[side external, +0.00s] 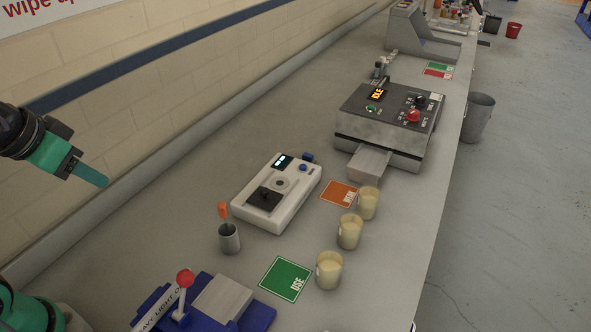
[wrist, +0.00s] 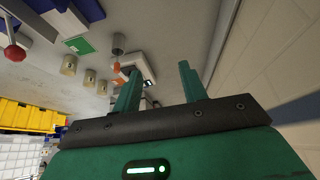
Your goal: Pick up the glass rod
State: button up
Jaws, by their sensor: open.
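A small grey metal cup (side external: 229,239) stands on the bench, with an upright stick with an orange top (side external: 223,210) in it. It is the only rod-like thing I make out, and I cannot tell if it is glass; its lower part is hidden in the cup. The wrist view shows the cup (wrist: 118,42) and the orange top (wrist: 116,67) beyond and left of the fingers. My gripper (side external: 92,176) is high at the left in the side view, well apart from the cup. Its two green fingers (wrist: 158,84) are spread, with nothing between them.
A white instrument (side external: 272,195) stands close right of the cup. Several yellowish beakers (side external: 329,269) stand to the right, near a green USE card (side external: 286,279) and an orange card (side external: 339,194). A blue stand with a red-knobbed lever (side external: 185,278) is in front. A grey machine (side external: 390,125) stands farther back.

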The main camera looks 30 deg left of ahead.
jog(key=n+g, duration=0.2)
jog(key=g, duration=0.3)
send_over(220, 207)
jog(key=a, duration=0.1)
notch_tip(220, 207, down, 9)
jog(key=shift+d+f, duration=0.45)
jog(key=shift+d, duration=0.05)
jog(key=shift+f, duration=0.1)
jog(key=shift+f, duration=1.2)
jog(key=shift+f+g, duration=0.1)
jog(key=shift+g, duration=0.2)
